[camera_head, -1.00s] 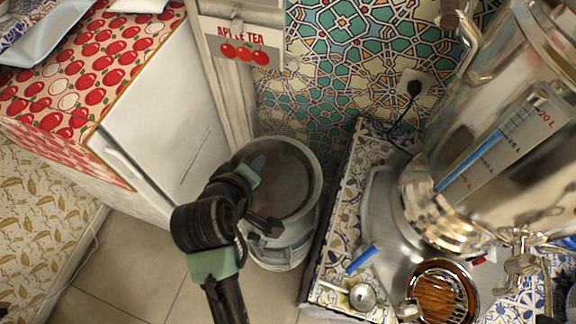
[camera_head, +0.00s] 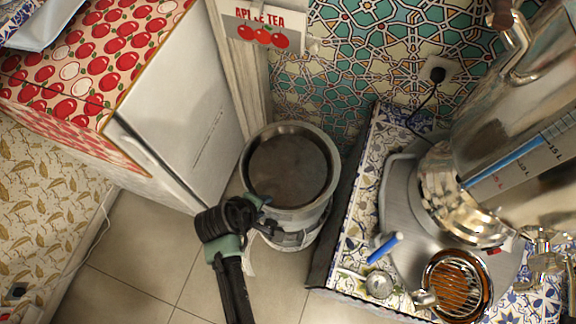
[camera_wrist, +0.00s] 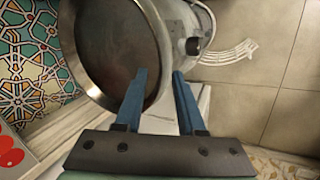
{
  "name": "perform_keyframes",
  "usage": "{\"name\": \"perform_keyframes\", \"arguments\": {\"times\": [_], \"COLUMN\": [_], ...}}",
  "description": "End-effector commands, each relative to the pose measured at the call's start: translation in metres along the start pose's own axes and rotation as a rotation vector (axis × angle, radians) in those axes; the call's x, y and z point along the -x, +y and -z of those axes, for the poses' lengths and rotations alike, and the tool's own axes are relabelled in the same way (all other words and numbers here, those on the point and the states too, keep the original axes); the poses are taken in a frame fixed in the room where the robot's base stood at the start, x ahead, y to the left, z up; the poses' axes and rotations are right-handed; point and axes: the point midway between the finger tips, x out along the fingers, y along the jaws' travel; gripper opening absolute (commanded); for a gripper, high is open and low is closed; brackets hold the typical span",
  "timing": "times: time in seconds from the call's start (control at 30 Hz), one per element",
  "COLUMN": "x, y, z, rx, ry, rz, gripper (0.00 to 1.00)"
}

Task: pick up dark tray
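The dark tray is a round, dark brown, shallow dish (camera_head: 290,171) with a grey rim, seated on top of a pale round stand (camera_head: 297,232) on the floor. It also shows in the wrist view (camera_wrist: 115,45), filling the upper left. My gripper (camera_head: 268,207) is at the tray's near, lower-left rim in the head view. In the wrist view its two blue fingers (camera_wrist: 160,74) are apart; the left finger overlaps the dark inside and the right one lies outside the rim. Whether they touch the rim I cannot tell.
A tiled counter (camera_head: 352,205) with a large samovar (camera_head: 520,150), a grey tray and a glass stands close on the right. The floor (camera_head: 140,250) in front is clear.

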Motion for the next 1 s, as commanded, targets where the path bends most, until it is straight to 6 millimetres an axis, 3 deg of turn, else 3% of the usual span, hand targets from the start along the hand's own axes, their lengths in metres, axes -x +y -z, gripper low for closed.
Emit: {"name": "perform_keyframes", "arguments": {"times": [0.3,0.63,0.83,1.0], "x": [-0.038,-0.043,-0.043,-0.043], "y": [0.0,0.0,0.0,0.0], "z": [0.001,0.001,0.001,0.001], "rx": [0.0,-0.001,-0.001,-0.001], "ry": [0.0,0.002,0.001,0.001], "rz": [0.0,-0.001,0.0,0.0], "gripper": [0.39,0.39,0.03,0.0]}}
